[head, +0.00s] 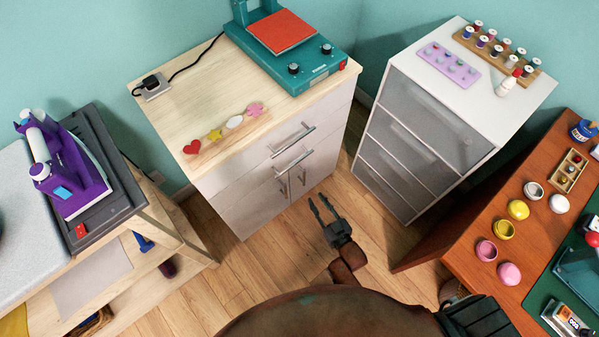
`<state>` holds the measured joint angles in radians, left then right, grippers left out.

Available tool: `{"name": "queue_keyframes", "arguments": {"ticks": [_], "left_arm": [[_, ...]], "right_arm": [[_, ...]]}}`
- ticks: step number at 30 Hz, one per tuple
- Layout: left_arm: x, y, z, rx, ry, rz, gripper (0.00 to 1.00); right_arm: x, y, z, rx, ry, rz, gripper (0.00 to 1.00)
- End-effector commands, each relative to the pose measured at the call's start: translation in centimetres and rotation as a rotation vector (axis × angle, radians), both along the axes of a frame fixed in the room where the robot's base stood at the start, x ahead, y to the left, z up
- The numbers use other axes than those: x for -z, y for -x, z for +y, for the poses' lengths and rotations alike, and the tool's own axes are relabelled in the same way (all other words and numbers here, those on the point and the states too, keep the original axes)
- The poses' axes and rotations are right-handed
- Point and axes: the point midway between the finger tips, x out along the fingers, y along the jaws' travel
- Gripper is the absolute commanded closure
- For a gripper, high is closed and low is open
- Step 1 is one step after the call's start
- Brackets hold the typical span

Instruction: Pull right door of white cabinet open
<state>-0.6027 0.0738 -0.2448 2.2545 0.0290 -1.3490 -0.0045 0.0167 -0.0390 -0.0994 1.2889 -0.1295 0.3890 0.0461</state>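The white cabinet (235,205) with a light wood top stands in the middle of the head view. Its right door (325,168) looks shut, flush with the front. The right door's upright metal handle (302,178) sits close to the left door's handle (283,186). My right gripper (319,201) is in front of the doors, just below and right of the right handle in the picture. Its two dark fingers are spread and empty, pointing toward the cabinet, apparently clear of the handle. My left gripper is not in view.
A grey drawer unit (410,145) stands right of the cabinet. A brown table (465,240) with paint pots is at the right. A bench with a purple machine (75,180) is at the left. Bare wood floor (255,275) lies before the cabinet. A teal press (290,60) is on top.

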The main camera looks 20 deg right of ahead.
Motion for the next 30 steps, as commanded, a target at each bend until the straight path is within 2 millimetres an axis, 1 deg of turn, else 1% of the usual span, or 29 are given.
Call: {"name": "queue_keyframes", "arguments": {"ticks": [1,3,6,9,11,14,21,25,30], "left_arm": [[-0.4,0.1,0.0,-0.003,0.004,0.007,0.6],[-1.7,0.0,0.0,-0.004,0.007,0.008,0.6],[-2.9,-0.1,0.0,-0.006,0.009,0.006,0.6],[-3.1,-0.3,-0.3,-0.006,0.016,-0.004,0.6],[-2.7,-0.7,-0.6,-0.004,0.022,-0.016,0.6],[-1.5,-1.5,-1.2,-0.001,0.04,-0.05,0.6],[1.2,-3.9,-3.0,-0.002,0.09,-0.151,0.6],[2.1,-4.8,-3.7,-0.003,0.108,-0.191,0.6],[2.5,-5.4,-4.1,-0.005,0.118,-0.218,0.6]], "right_arm": [[-0.1,-0.9,0.3,0.0,-0.009,-0.038,0.75],[-1.5,-1.9,0.5,0.0,-0.016,-0.088,0.75],[-2.9,-2.7,0.7,0.0,-0.022,-0.131,0.75],[-3.5,-3.5,0.8,-0.001,-0.025,-0.148,0.75],[-3.6,-4.0,0.9,-0.001,-0.025,-0.151,0.75],[-3.5,-5.3,1.1,-0.001,-0.024,-0.149,0.75],[-3.3,-8.7,1.6,-0.001,-0.023,-0.146,0.75],[-3.4,-10.0,1.8,-0.001,-0.023,-0.146,0.75],[-3.5,-10.7,1.9,0.0,-0.024,-0.145,0.75]]}}
